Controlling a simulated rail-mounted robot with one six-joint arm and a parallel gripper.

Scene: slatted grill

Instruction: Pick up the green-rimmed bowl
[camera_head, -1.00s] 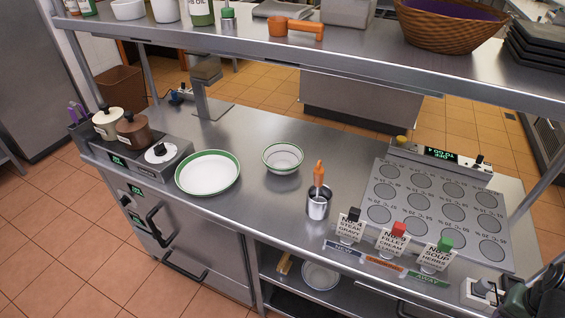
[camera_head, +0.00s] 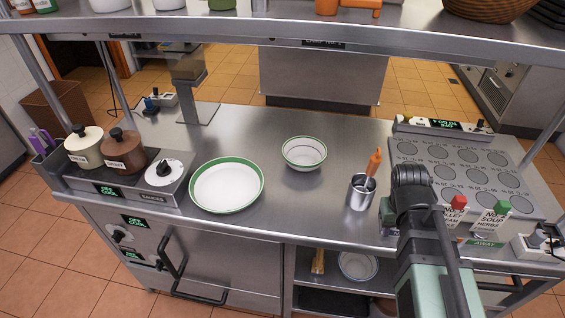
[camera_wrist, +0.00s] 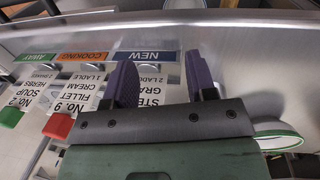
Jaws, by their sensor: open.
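The green-rimmed bowl (camera_head: 304,153) is small and white and stands upright on the steel counter, right of the large green-rimmed plate (camera_head: 227,184). My gripper is over the front right of the counter, to the right of the bowl and nearer the front edge. In the wrist view, my gripper (camera_wrist: 162,82) has its two purple fingers apart, with nothing between them, above the order tickets. A green-rimmed white dish (camera_wrist: 278,138) shows partly at the right edge there; I cannot tell whether it is the bowl or the plate.
A metal cup (camera_head: 361,194) with an orange-handled utensil stands between the bowl and my arm. Sauce pots (camera_head: 122,150) are at the left. A portioned hot plate (camera_head: 455,165) is at the right. An overhead shelf (camera_head: 230,30) crosses above. Counter around the bowl is clear.

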